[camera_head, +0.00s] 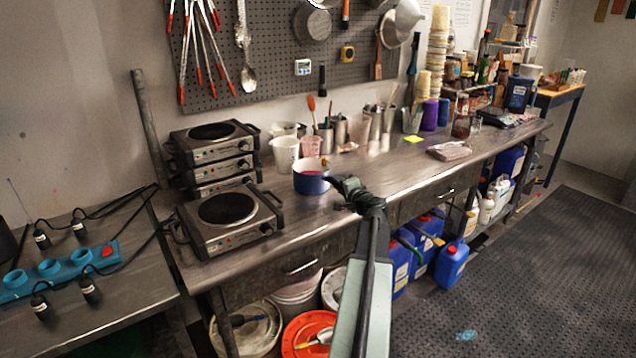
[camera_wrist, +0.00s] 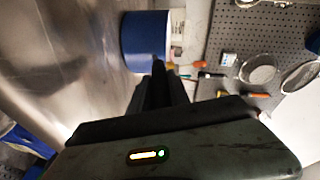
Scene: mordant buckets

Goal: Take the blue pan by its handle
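The blue pan (camera_head: 311,184) stands on the metal bench, to the right of the hot plates. It has a pale inside with a reddish content, and a short brown piece shows at its far rim. My gripper (camera_head: 344,186) is close against its right side. In the wrist view the blue pan (camera_wrist: 146,42) is straight ahead, and the dark tips of my gripper (camera_wrist: 158,80) reach to its near side. The pan's handle cannot be told apart from the dark fingers. I see no clear gap between the fingers, and cannot tell whether they hold the handle.
Stacked hot plates (camera_head: 228,210) stand to the left. White jugs (camera_head: 286,153) and metal cups with tools stand close behind the pan. A folded cloth (camera_head: 449,151) lies farther right. The bench between pan and cloth is mostly clear. Buckets and blue canisters (camera_head: 452,262) are below.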

